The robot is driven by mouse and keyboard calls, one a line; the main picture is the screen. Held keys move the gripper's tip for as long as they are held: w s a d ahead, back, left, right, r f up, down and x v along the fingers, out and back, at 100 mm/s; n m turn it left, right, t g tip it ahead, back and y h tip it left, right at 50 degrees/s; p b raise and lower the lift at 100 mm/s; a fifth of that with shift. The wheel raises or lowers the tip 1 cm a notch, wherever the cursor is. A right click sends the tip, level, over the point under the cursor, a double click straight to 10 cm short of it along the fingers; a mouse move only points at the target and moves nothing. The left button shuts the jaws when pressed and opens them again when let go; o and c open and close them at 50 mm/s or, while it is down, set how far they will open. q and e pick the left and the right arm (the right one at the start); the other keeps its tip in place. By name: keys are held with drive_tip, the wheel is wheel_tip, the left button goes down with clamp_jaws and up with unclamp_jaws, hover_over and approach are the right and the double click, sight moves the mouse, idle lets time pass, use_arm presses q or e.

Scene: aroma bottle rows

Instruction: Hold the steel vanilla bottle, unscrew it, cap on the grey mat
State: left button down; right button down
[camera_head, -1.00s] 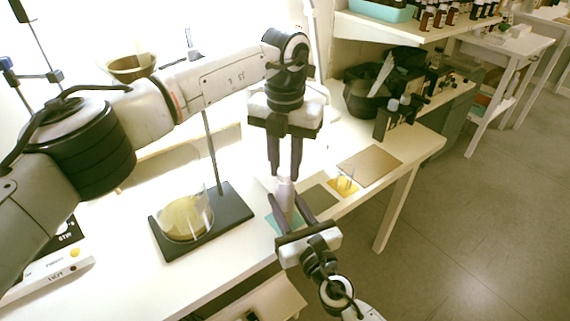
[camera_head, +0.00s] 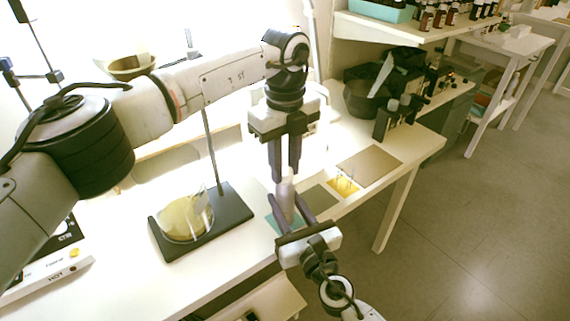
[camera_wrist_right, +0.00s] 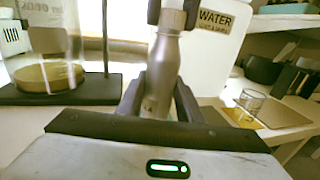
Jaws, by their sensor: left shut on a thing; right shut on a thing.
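The steel bottle (camera_head: 286,203) stands upright at the table's front edge, and it also shows in the right wrist view (camera_wrist_right: 161,72). My right gripper (camera_head: 287,199) is shut on its body from the front. My left gripper (camera_head: 286,178) reaches down from above and is shut on the cap (camera_wrist_right: 172,4), at the top of the bottle. The fingers mostly hide the cap, and I cannot tell whether it is loose. A grey mat (camera_head: 321,197) lies on the table just right of the bottle.
A teal mat (camera_head: 272,223) lies by the bottle's base. A yellow mat (camera_head: 343,187) with a small glass and a tan mat (camera_head: 370,165) lie to the right. A dark stand (camera_head: 232,205) with a beaker is at left. A white water container (camera_wrist_right: 212,45) stands behind the bottle.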

sight(285, 170)
use_arm(q)
drive_tip(key=shift+r, duration=0.2)
drive_tip(key=shift+r, duration=0.9)
drive_tip(key=shift+r, duration=0.15)
drive_tip(key=shift+r, duration=1.9)
use_arm(e)
drive_tip(key=c, duration=1.2)
unclamp_jaws()
